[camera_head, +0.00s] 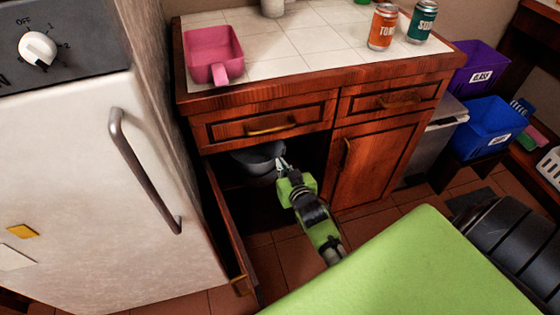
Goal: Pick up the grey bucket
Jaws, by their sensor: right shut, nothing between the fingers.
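The grey bucket (257,158) stands inside the open lower cabinet, partly in shadow under the left drawer. Only its upper part shows clearly; its lower part is dark. My right gripper (281,162) reaches into the cabinet opening at the right side of the bucket's rim. Its fingers are closed together with nothing held between them. Whether the fingertips touch the bucket I cannot tell. My left gripper is not in view.
The cabinet door (228,235) hangs open on the left, beside the white fridge (80,190). A pink container (213,52) and cans (383,27) stand on the tiled counter (300,45). Blue (490,125) and purple (478,68) bins stand at the right.

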